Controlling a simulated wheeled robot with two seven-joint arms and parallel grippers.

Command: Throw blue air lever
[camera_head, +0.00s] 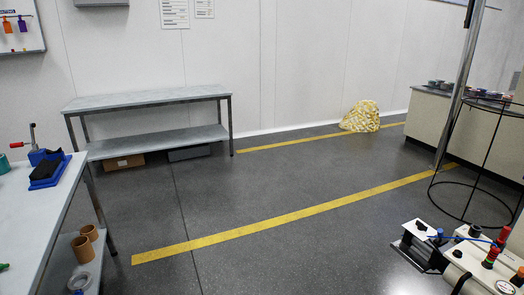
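A white and black machine (480,262) stands at the lower right, cut off by the picture's edge. A thin blue bar (458,239) runs across its top, and a small blue part (475,230) sits close by on it. I cannot tell which of these is the blue air lever, or how it is set. Red and green parts (491,257) stand upright on the same machine. Neither of my grippers shows in the head view.
A workbench (55,208) with a blue fixture (46,172) stands at the left. A grey two-level table (150,99) stands at the wall. A black wire frame (478,160) and metal pole (457,85) rise near the machine. The middle floor (240,200) is clear.

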